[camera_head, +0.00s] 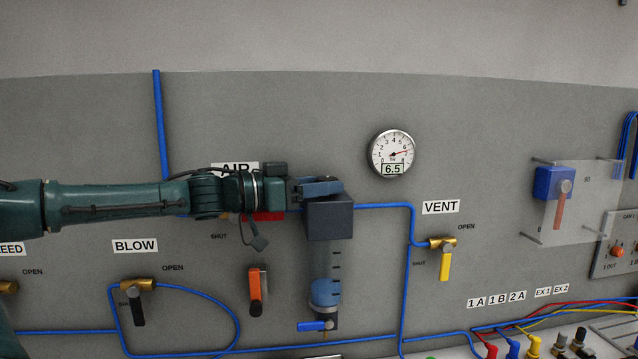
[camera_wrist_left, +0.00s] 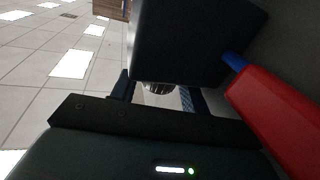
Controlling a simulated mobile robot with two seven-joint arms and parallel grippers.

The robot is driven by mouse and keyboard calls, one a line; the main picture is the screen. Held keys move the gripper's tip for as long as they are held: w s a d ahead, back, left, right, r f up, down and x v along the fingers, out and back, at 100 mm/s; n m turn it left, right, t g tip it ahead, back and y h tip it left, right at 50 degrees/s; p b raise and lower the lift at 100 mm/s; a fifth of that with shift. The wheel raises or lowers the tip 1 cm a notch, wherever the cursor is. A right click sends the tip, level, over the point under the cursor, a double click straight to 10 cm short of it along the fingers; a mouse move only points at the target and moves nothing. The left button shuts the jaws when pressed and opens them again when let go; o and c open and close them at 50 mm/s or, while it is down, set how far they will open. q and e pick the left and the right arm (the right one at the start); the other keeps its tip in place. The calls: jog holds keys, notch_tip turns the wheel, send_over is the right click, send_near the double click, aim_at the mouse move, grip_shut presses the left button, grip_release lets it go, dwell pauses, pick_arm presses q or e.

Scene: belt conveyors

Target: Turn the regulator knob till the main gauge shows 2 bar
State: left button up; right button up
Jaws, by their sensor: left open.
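The round main gauge (camera_head: 391,153) on the grey panel shows 6.5 on its display. The regulator (camera_head: 330,220) is a dark block with a clear bowl below it. My left gripper (camera_head: 320,187) is at the top of this block and hides the knob in the head view. In the left wrist view the ribbed edge of the regulator knob (camera_wrist_left: 158,88) shows between the two open fingers of my left gripper (camera_wrist_left: 158,95). The dark regulator block (camera_wrist_left: 190,40) stands behind it. I cannot tell whether the fingers touch the knob. My right gripper is not in view.
A red valve handle (camera_head: 265,216) is close beside my left wrist; it looms large in the left wrist view (camera_wrist_left: 272,115). An orange-and-black handle (camera_head: 257,292) hangs below left. The yellow VENT handle (camera_head: 444,266) is to the right. Blue tubing (camera_head: 385,206) runs along the panel.

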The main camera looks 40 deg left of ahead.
pick_arm(q)
jog(key=c, duration=0.7)
